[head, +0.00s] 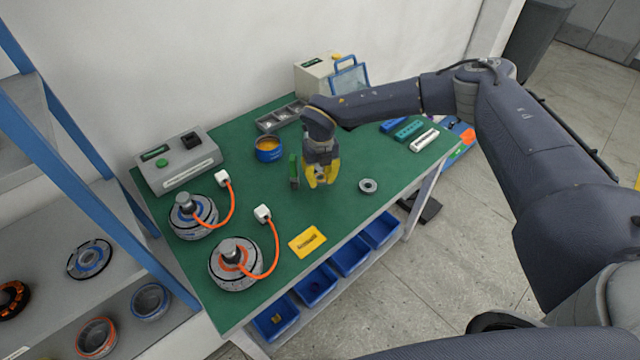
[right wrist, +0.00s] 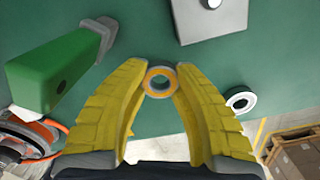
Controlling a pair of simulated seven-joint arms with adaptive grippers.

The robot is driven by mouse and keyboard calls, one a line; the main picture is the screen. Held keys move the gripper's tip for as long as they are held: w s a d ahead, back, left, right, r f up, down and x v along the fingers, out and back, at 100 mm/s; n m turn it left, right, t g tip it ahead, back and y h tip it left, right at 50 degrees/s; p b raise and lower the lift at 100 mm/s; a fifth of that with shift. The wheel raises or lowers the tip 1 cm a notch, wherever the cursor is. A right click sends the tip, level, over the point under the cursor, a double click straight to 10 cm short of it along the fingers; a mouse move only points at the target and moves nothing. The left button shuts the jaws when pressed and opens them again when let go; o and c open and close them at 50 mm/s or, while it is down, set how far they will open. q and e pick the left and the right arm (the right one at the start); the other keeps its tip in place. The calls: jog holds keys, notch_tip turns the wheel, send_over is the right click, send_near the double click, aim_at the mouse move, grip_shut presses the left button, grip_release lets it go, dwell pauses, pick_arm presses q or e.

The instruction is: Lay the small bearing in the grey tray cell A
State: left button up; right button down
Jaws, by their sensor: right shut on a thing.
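My right gripper (head: 321,184) hangs over the middle of the green bench. In the right wrist view its yellow fingers (right wrist: 160,84) are shut on a small bearing (right wrist: 161,80) with an orange ring, held at the fingertips. In the head view I cannot make out that bearing between the fingers. The grey tray (head: 279,126) lies at the back of the bench, beyond and left of the gripper, partly hidden by my right arm. Its cells look dark, and I cannot read their letters. My left gripper is not in view.
Another bearing (head: 368,186) lies on the bench right of the gripper. A blue tin (head: 268,150) stands near the tray. Two motors with orange cables (head: 235,264) and a yellow card (head: 307,241) are at the front left.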

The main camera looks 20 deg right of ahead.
aim_at(320, 188)
jog(key=shift+f, duration=1.5)
jog(key=shift+f, duration=0.15)
jog(key=c, duration=1.1)
grip_release()
jog(key=shift+c, duration=0.2)
notch_tip(320, 188, up, 12)
jog(key=shift+f, duration=0.2)
jog(key=o, duration=0.3)
jog(key=shift+s+r, duration=0.15)
jog(key=shift+r, duration=0.2)
